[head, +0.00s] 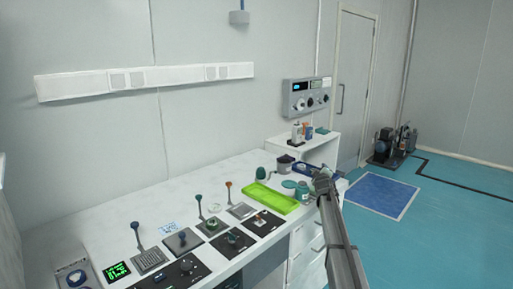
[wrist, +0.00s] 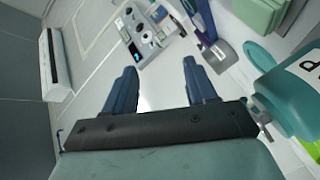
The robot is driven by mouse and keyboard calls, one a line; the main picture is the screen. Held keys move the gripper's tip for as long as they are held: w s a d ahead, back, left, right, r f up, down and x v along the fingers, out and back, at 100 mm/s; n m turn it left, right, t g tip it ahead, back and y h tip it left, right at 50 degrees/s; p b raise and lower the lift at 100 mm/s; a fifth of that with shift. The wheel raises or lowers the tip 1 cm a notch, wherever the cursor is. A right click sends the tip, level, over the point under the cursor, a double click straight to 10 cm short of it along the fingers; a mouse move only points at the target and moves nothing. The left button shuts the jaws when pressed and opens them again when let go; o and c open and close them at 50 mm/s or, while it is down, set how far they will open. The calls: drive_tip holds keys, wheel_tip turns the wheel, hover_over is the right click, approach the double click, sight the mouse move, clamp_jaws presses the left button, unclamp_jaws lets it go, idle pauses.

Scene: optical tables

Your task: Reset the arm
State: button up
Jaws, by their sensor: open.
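My gripper (head: 322,181) is at the right end of the white bench, near the small items beside the shelf. In the wrist view my gripper (wrist: 162,88) shows two dark blue fingers spread apart with nothing between them. My arm reaches in from the lower right in the head view. A green lidded container (wrist: 285,92) with a dark letter on a white label is close to the right of my gripper in the wrist view.
A bright green tray (head: 271,198) lies on the bench (head: 120,225). Several lever and knob panels (head: 183,270) stand at the left. A white shelf (head: 312,147) with bottles is at the back right, below a wall-mounted instrument (head: 306,97). A blue mat (head: 380,196) lies on the floor.

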drive_tip(key=s+d+f+g, duration=0.1)
drive_tip(key=s+d+f, duration=0.2)
drive_tip(key=s+f, duration=0.3)
drive_tip(key=s+d+f+h, duration=0.1)
drive_tip(key=s+d+f, duration=0.2)
drive_tip(key=f, duration=0.4)
drive_tip(key=s+d+f+g, duration=0.1)
drive_tip(key=s+d+f, duration=0.2)
drive_tip(key=s+f, duration=0.3)
drive_tip(key=s+a+f+m+g, duration=0.2)
drive_tip(key=s+f+g, duration=0.1)
drive_tip(key=s+f, duration=0.75)
drive_tip(key=s+a+f+m+g, duration=0.2)
drive_tip(key=s+f+g, duration=0.2)
drive_tip(key=s+f, duration=0.65)
drive_tip(key=s+a+f+m+g+y, duration=0.1)
drive_tip(key=s+a+f+g, duration=0.3)
drive_tip(key=s+f, duration=0.6)
drive_tip(key=s+a+f+m+g+y, duration=0.1)
drive_tip(key=s+a+f+m+g, duration=0.15)
drive_tip(key=s+a+f, duration=0.75)
drive_tip(key=s+a+r+m+g+y, duration=0.1)
drive_tip(key=s+g, duration=0.3)
drive_tip(key=s, duration=1.1)
drive_tip(key=s+a+r+m+g, duration=0.1)
drive_tip(key=s+a+r+g, duration=0.2)
drive_tip(key=s, duration=1.3)
drive_tip(key=shift+s+a+g+y, duration=0.15)
drive_tip(key=shift+s+g+y, duration=0.05)
drive_tip(key=shift+g+y, duration=0.2)
